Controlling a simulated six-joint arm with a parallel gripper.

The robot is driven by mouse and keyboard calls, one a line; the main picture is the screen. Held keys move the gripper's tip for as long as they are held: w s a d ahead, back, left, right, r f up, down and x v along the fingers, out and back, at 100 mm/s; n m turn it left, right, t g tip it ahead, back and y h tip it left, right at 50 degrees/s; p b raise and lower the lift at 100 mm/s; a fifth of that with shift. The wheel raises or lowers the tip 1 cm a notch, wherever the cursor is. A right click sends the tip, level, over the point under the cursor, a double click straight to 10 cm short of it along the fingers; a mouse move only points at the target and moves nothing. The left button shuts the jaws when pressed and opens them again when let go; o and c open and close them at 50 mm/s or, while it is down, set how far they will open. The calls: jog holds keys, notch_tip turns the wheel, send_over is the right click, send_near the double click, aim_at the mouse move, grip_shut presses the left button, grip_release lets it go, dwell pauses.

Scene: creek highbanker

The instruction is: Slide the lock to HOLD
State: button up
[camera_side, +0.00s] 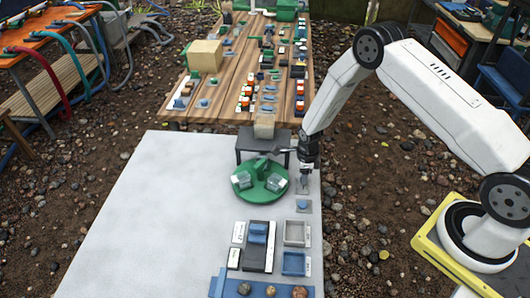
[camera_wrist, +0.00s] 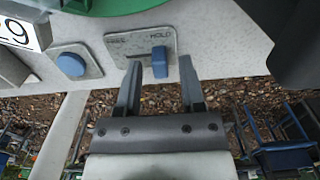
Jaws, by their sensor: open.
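The lock is a small blue knob (camera_wrist: 159,62) on a grey plate (camera_wrist: 121,46). The plate is marked with a word that looks like FREE at left and HOLD at right. In the wrist view the knob sits at the right part of the plate, under HOLD. My gripper (camera_wrist: 160,70) is open, one finger on each side of the knob; I cannot tell whether either finger touches it. In the side view my gripper (camera_side: 304,180) points down at the plate beside the green turntable, and the knob is too small to make out.
A round blue button (camera_wrist: 70,65) on its own plate lies left of the lock in the wrist view. The green turntable (camera_side: 243,192) carries clear boxes. A grey stand (camera_side: 246,143) is close behind. Trays and a blue-topped block (camera_side: 258,232) lie in front. The white table's left side (camera_side: 130,220) is clear.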

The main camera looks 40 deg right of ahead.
jog(key=shift+r, duration=3.4)
jog(key=shift+a+r+n, duration=0.1)
jog(key=shift+r+n, duration=0.3)
jog(key=shift+r, duration=0.05)
jog(key=s+a+r+n+t, duration=0.1)
jog(key=s+a+r+n, duration=0.1)
jog(key=s+r+n, duration=0.6)
jog(key=s+a+r+n+t, duration=0.1)
jog(key=s+a+r+n, duration=0.2)
jog(key=s+r+n, duration=0.5)
notch_tip(320, 180, up, 3)
jog(key=n, duration=1)
jog(key=shift+s+r+t, duration=0.2)
jog(key=shift+s+t, duration=0.1)
jog(key=shift+s, duration=0.1)
